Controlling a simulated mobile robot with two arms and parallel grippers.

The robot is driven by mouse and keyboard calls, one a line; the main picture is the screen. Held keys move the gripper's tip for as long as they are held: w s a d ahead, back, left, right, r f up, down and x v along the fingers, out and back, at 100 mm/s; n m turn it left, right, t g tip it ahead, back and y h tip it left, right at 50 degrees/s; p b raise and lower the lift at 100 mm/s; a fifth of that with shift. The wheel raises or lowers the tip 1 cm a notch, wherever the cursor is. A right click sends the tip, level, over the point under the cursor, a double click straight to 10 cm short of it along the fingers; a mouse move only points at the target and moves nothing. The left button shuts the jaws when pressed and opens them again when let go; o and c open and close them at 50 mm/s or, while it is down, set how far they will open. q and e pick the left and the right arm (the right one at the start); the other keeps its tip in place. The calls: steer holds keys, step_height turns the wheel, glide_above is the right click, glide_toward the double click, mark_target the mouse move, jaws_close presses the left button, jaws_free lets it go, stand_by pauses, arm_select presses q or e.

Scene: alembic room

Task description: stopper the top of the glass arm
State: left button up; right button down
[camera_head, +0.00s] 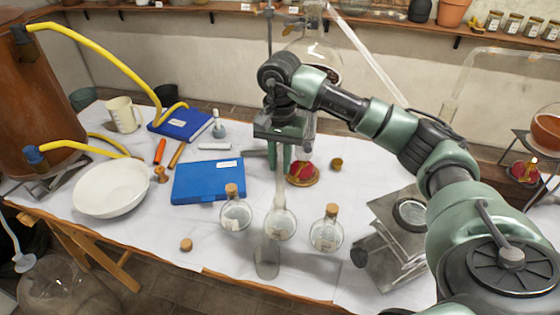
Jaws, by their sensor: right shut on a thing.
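My right gripper (280,165) points down over the middle of the table, its green fingers shut at the top of a long-necked glass flask (281,224). The flask's neck runs up between the fingertips, and its upper end is hidden. I cannot tell whether a stopper is there. A long glass tube (367,56), perhaps the glass arm, slopes down to the right behind my right arm. Its top is near the glass vessel (315,45) at the back. A loose cork (336,164) lies right of the gripper. Another cork (186,245) lies near the front edge. My left gripper is not in view.
Corked flasks stand left (236,215) and right (326,235) of the middle one. A clear glass cylinder (267,262) stands in front. A metal jack (390,250) is at right.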

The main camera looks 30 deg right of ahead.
mark_target(279, 166)
steer(key=shift+f+b, duration=0.65)
steer(key=shift+b, duration=0.15)
stand_by(1.9)
steer(key=c, duration=0.8)
jaws_free()
steer(key=shift+r, duration=0.1)
steer(key=shift+r+p, duration=2.15)
steer(key=shift+r, duration=1.3)
steer(key=shift+a, duration=0.1)
